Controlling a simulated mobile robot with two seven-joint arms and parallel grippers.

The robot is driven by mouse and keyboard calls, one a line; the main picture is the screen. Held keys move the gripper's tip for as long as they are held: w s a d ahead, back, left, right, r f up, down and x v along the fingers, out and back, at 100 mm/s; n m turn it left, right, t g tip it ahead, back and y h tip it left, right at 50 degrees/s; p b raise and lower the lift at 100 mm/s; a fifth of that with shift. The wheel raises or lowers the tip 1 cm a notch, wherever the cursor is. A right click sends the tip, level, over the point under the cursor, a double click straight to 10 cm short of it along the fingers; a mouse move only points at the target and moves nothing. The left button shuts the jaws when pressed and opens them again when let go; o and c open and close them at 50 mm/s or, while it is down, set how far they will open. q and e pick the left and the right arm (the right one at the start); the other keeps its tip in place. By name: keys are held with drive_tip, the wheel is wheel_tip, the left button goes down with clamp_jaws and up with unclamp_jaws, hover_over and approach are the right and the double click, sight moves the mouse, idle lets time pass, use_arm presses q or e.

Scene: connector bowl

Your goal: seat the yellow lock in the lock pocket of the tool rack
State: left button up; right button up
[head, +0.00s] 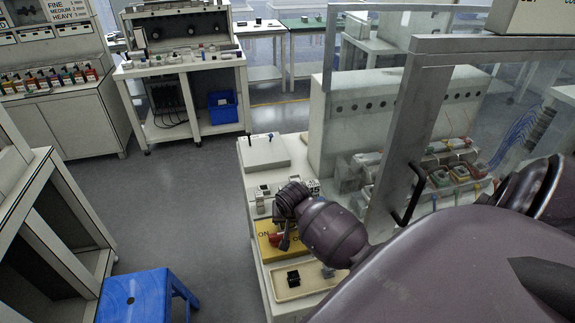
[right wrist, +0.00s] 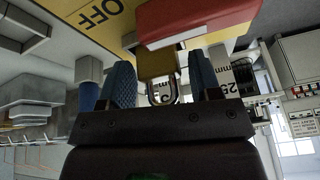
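In the right wrist view a dull yellow padlock (right wrist: 157,64) with a metal shackle sits between the two blue finger pads of my right gripper (right wrist: 162,75). The shackle points towards the palm, and a narrow gap shows between the lock and the right-hand finger. The fingers look apart, not clamped. In the head view my right gripper (head: 285,242) is over a yellow panel (head: 263,228) lettered ON and OFF; the lock cannot be made out there. I cannot identify the tool rack or its lock pocket with certainty. My left gripper is out of view.
A red block (right wrist: 195,18) lies just beyond the lock. A beige tray (head: 316,287) holding a black part (head: 293,278) lies in front of the yellow panel. A clear guard with a black handle (head: 412,195) stands right of the bench. A blue stool (head: 135,295) stands left.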

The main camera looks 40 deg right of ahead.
drive_tip(key=c, duration=0.7)
drive_tip(key=shift+c, duration=0.2)
